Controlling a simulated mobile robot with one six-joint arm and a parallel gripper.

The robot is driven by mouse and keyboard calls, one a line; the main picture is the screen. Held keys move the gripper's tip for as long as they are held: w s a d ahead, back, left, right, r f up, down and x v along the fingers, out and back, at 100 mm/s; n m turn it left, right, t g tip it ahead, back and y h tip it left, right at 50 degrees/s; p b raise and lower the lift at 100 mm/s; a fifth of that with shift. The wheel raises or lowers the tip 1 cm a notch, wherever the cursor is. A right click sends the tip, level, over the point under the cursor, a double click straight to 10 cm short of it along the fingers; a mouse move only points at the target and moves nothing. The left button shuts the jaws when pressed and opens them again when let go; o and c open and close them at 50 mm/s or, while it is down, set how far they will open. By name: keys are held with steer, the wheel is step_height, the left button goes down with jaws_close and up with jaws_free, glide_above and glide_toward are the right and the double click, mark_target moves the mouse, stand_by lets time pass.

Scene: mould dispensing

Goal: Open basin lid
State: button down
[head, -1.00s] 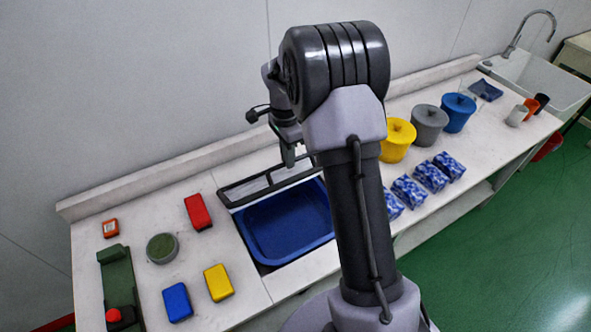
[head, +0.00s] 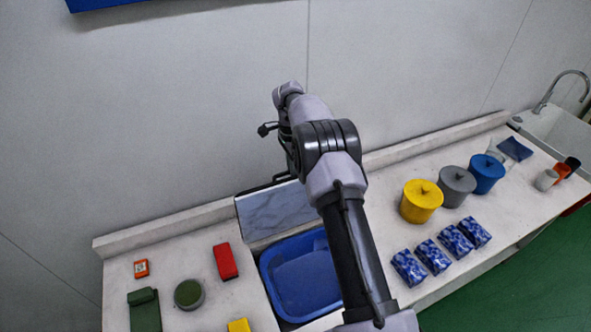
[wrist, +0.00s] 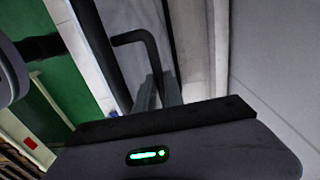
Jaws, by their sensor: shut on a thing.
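The basin lid (head: 275,212) is a pale marbled panel with a dark edge. In the head view it stands tilted up at the back of the basin. The blue basin (head: 300,278) is uncovered below it and looks empty; my arm covers its right side. My gripper (wrist: 158,92) shows in the wrist view, shut on a dark bent bar (wrist: 138,38), which appears to be the lid's handle. In the head view my arm hides the fingers and the lid's right part.
A red block (head: 225,262) and a round green-topped container (head: 188,294) lie left. The wall (head: 180,120) rises behind the counter.

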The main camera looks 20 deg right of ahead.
steer(key=shift+f, duration=0.1)
steer(key=c, duration=1.5)
jaws_free()
steer(key=shift+w, duration=0.15)
steer(key=shift+o, duration=0.2)
step_height(320, 180, up, 18)
steer(key=p, duration=0.5)
steer(key=shift+w+f, duration=0.2)
steer(key=shift+w, duration=0.25)
